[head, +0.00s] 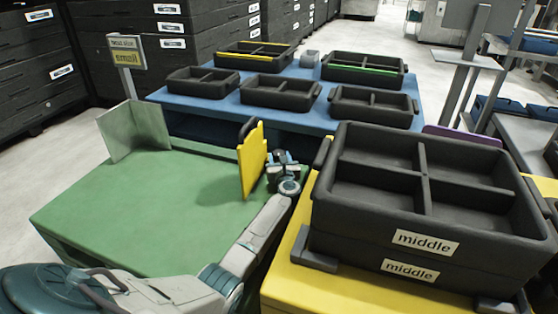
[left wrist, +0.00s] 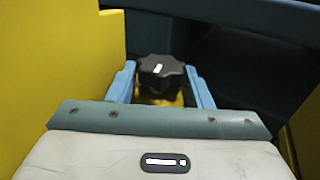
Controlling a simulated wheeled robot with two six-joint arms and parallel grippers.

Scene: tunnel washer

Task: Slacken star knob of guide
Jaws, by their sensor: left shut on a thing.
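The star knob (left wrist: 161,72) is black with a white mark on top, and it shows in the left wrist view between the two blue fingers of my left gripper (left wrist: 162,84). The gripper is shut on the knob. In the head view my left gripper (head: 283,168) is at the right side of the yellow guide plate (head: 252,160), which stands upright at the back right of the green table. The knob is hidden there behind the gripper. The yellow plate also fills the left of the left wrist view (left wrist: 60,60). My right gripper is not in view.
A grey angled plate (head: 135,130) stands on the green table (head: 150,215). To the right, black crates labelled "middle" (head: 420,200) sit on a yellow table (head: 345,285). Behind is a blue table (head: 215,108) with several black trays. The green table's middle is clear.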

